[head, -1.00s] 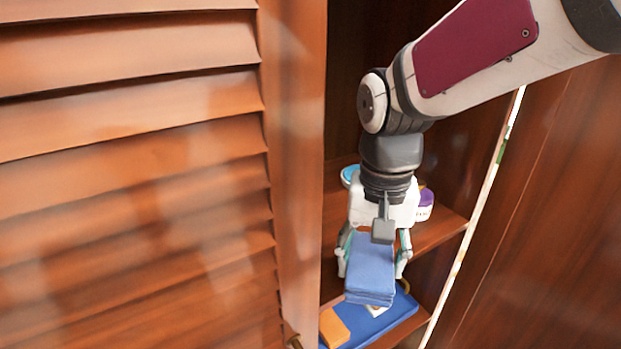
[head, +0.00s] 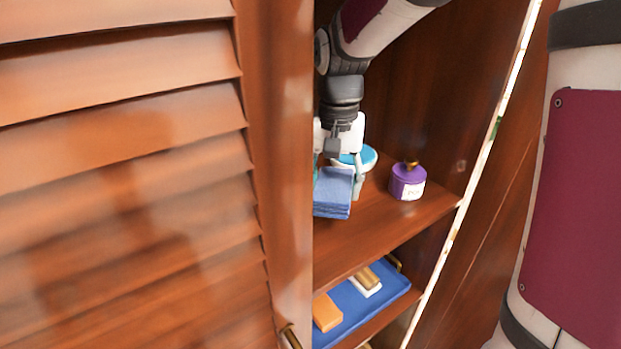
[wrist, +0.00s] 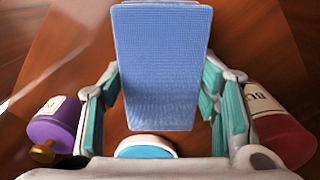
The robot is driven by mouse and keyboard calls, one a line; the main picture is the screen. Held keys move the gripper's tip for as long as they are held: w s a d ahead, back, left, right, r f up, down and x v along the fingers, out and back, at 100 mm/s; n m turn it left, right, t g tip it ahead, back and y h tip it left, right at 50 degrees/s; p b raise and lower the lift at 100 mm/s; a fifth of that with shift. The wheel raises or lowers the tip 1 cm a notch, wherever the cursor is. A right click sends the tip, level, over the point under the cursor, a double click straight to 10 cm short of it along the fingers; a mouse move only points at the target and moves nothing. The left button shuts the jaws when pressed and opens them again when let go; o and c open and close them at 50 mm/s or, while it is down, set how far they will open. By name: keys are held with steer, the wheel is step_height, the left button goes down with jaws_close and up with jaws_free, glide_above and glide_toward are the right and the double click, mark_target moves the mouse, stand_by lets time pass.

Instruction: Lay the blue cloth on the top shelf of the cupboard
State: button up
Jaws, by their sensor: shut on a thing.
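The folded blue cloth (head: 333,192) is a thick stack held inside the cupboard, over the shelf (head: 375,225) with the jars. It also fills the middle of the wrist view (wrist: 160,65). My gripper (head: 338,172) is shut on it, with one teal-padded finger on each side in the wrist view (wrist: 163,95). I cannot tell whether the cloth touches the shelf. The door frame hides its left edge in the head view. This shelf is the highest one visible.
A purple jar (head: 407,182) stands right of the cloth, and a blue-lidded tub (head: 357,157) behind it. A red bottle (wrist: 280,130) shows in the wrist view. The shelf below holds a blue tray (head: 385,295) with an orange block (head: 326,313). The louvred door (head: 120,180) is close on the left.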

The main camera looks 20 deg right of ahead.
steer(key=shift+w+f, duration=0.1)
steer(key=shift+w, duration=0.5)
steer(key=shift+s+f, duration=0.1)
steer(key=shift+f, duration=1.6)
steer(key=shift+f, duration=0.1)
steer(key=o, duration=1.2)
steer(key=shift+o, duration=0.2)
